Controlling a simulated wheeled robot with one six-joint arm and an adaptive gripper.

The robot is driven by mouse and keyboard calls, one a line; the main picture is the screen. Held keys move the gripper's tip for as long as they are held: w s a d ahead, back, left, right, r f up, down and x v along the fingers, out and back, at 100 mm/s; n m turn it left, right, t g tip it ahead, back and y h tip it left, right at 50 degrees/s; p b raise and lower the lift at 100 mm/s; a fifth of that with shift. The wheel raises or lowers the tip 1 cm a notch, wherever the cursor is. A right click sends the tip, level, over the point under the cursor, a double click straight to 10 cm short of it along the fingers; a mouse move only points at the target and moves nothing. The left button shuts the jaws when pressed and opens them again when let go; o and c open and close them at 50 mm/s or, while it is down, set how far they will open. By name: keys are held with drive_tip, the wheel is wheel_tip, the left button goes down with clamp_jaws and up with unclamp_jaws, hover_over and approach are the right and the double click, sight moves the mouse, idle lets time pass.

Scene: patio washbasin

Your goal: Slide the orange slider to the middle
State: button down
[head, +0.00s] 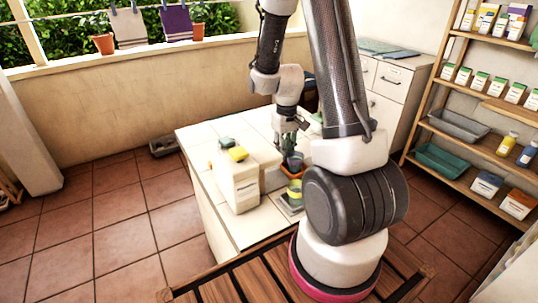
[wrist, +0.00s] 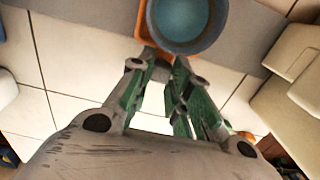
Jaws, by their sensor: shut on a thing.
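The orange slider (wrist: 146,32) shows in the wrist view as an orange edge on a grey strip (wrist: 90,40). A blue-grey cup (wrist: 187,18) with a teal inside covers most of it; I cannot tell whether the cup rests on it. My gripper (wrist: 165,54) has its fingertips close together at the slider's near edge, shut on it. In the head view the slider (head: 293,172) is a small orange patch below the cup (head: 296,160) on the white tiled counter, and my gripper (head: 290,143) reaches down just behind it. The strip's ends are hidden.
A cream box (head: 236,185) with a yellow sponge (head: 238,154) on top stands left of the slider. A yellow-green cup (head: 295,188) stands in front of it. Shelves (head: 475,120) with bottles and boxes are at right. The counter's back left is clear.

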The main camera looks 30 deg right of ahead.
drive_tip(key=shift+d, duration=1.05)
drive_tip(key=c, duration=1.3)
unclamp_jaws()
drive_tip(key=shift+r, duration=0.1)
wheel_tip(320, 180, up, 12)
drive_tip(key=shift+f, duration=0.1)
